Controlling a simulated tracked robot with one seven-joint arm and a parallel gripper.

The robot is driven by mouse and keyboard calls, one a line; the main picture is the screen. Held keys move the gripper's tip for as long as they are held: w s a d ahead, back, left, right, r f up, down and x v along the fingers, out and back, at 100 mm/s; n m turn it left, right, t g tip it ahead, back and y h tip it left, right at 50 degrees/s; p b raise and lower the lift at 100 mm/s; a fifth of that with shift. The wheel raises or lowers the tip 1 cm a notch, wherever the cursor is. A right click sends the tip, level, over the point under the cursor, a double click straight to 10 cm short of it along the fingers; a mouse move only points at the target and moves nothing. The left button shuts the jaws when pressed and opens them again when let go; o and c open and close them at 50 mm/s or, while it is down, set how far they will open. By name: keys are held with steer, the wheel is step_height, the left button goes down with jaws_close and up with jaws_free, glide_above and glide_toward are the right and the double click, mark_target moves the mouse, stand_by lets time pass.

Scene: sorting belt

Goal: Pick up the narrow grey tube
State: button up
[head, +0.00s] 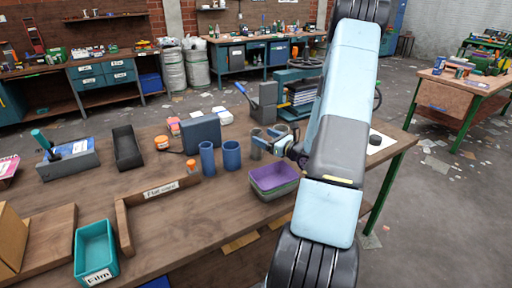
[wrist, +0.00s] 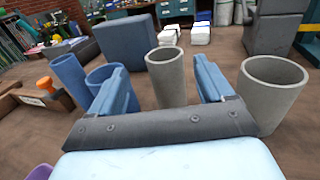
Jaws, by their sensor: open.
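The narrow grey tube (wrist: 167,80) stands upright in the wrist view, open at the top. In that picture it lies between the two fingers of my gripper (wrist: 157,68), nearer the right finger; how far ahead of the fingertips it stands I cannot tell. A wider grey tube (wrist: 268,95) stands upright to the right of the right finger. In the head view my gripper (head: 281,142) is low over the table beside a grey tube (head: 256,149), and partly hides the things behind it. The gripper is open and holds nothing.
Two blue tubes (head: 207,158) (head: 231,155) stand to the left. A blue box (head: 201,133) is behind them. Stacked purple and green trays (head: 274,180) sit in front of my gripper. A grey holder (head: 264,100) stands at the back. A wooden frame (head: 160,189) lies left.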

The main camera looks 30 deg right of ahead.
mark_target(253, 131)
steer(key=shift+d+f+x, duration=0.15)
steer(key=shift+x, duration=1.75)
steer(key=shift+d+f+x, duration=0.1)
steer(key=shift+f+x, duration=0.05)
steer(key=shift+x, duration=1.75)
steer(key=shift+w, duration=0.1)
steer(key=c, duration=1.3)
